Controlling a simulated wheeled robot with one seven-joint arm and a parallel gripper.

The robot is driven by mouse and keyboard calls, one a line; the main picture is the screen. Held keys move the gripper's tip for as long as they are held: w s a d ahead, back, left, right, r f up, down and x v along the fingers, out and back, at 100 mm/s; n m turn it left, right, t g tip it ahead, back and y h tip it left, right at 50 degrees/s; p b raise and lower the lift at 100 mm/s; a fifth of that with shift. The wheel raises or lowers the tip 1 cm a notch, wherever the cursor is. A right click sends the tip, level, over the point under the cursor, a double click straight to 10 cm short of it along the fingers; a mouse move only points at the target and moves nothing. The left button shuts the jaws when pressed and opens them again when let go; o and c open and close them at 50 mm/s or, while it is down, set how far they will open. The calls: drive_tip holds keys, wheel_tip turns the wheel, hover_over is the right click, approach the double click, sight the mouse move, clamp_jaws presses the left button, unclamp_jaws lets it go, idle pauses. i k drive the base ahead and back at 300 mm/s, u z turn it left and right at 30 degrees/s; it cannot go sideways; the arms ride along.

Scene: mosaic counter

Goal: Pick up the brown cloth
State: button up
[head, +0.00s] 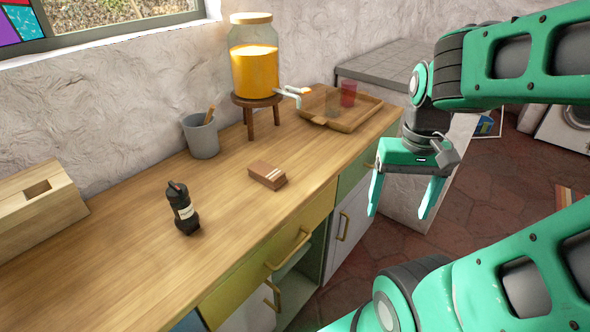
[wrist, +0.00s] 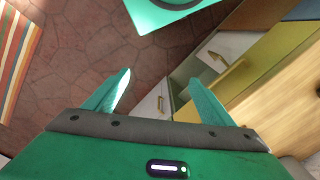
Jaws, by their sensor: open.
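The brown cloth (head: 267,175), a small folded block with pale stripes on its near side, lies flat on the wooden counter (head: 130,265) near its front edge. My gripper (head: 398,212) hangs over the floor off the front of the counter, to the right of the cloth and well apart from it. Its two green fingers are spread with nothing between them. In the wrist view, my gripper (wrist: 160,78) is open above floor tiles and cabinet fronts. The cloth does not show in that view.
A dark bottle (head: 183,208) stands left of the cloth. Behind are a grey cup (head: 201,137), a juice dispenser (head: 254,62) on a stool-like stand (head: 262,101), and a wooden tray (head: 362,117) holding cups. A wooden box (head: 38,215) sits far left. Counter around the cloth is clear.

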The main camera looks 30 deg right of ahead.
sight(270, 176)
drive_tip(key=z, duration=0.05)
drive_tip(key=k, duration=1.1)
drive_tip(key=u, duration=0.5)
drive_tip(key=i, duration=1.4)
drive_tip(key=z, duration=0.4)
